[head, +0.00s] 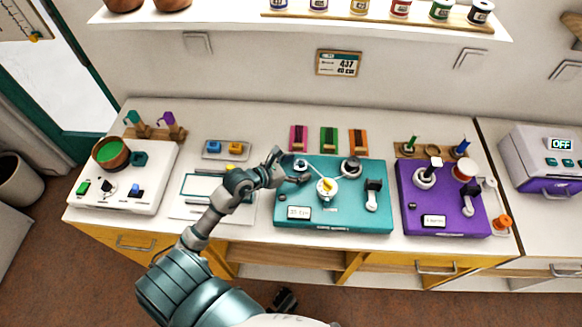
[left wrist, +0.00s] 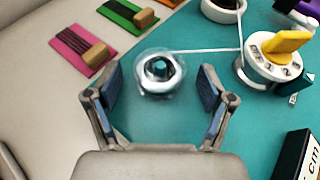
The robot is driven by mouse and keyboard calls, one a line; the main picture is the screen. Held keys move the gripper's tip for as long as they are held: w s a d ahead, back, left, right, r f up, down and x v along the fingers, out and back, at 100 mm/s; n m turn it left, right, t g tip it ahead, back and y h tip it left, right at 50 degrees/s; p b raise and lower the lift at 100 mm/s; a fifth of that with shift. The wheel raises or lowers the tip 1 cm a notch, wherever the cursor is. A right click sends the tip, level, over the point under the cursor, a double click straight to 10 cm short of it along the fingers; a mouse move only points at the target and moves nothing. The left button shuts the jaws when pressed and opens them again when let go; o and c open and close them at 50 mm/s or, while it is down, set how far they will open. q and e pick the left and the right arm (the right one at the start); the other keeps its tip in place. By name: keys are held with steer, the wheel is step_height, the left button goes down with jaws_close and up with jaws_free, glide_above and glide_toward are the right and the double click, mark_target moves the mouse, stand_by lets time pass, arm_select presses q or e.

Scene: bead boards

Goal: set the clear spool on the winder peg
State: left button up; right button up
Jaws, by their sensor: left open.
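The clear spool (left wrist: 147,84) shows in the left wrist view as a see-through ring on the teal board (left wrist: 135,122). It is around a shiny metal peg (left wrist: 161,68); I cannot tell how far down it sits. In the head view, the spool (head: 301,164) is at the teal board's back left corner. My left gripper (head: 290,167) is open just in front of it. In the left wrist view, the fingers (left wrist: 160,92) stand apart on either side, with gaps to the spool.
A white dial with a yellow knob (left wrist: 287,45) is right of the spool, with a pale thread or arm running between. Pink (left wrist: 80,48), green and orange cards lie behind. A black lever (head: 373,190) stands at the board's right. The purple board (head: 445,212) is farther right.

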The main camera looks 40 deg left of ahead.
arm_select(q)
steer(key=v, duration=1.1)
steer(key=shift+s, duration=0.3)
steer(key=shift+a+r, duration=0.1)
steer(key=shift+r, duration=0.05)
